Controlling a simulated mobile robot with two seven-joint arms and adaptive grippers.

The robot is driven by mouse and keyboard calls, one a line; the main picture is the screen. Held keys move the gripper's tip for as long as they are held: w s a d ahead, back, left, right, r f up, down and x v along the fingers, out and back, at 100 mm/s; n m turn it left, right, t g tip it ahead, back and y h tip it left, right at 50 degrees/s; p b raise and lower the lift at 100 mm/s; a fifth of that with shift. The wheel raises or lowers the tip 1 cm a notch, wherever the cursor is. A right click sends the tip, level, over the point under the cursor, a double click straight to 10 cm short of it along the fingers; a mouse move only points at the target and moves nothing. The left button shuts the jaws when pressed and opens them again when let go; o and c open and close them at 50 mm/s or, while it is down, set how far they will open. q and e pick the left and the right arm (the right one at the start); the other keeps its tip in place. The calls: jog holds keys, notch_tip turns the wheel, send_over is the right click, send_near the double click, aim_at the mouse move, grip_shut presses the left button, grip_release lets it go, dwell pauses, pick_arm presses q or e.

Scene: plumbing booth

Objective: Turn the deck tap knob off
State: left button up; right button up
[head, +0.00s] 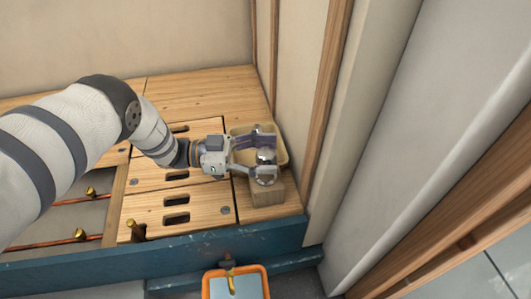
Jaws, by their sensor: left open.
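A shiny chrome knob (265,157), apparently the deck tap's, stands above a small wooden block (267,192) at the right end of the wooden deck. My left gripper (268,156) reaches in from the left, with its fingers apart on either side of the chrome knob. I cannot tell whether the fingers touch it. The gripper partly hides the tap's body and spout. My right gripper is not in view.
A beige basin (281,150) sits behind the gripper, near the wall. Slotted deck boards (165,208) lie to the left, with copper pipes (65,241) in an opening. An orange-rimmed tray (263,280) is below.

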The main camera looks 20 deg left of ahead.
pick_arm(q)
jog(key=v, duration=1.2)
jog(key=shift+f, duration=0.1)
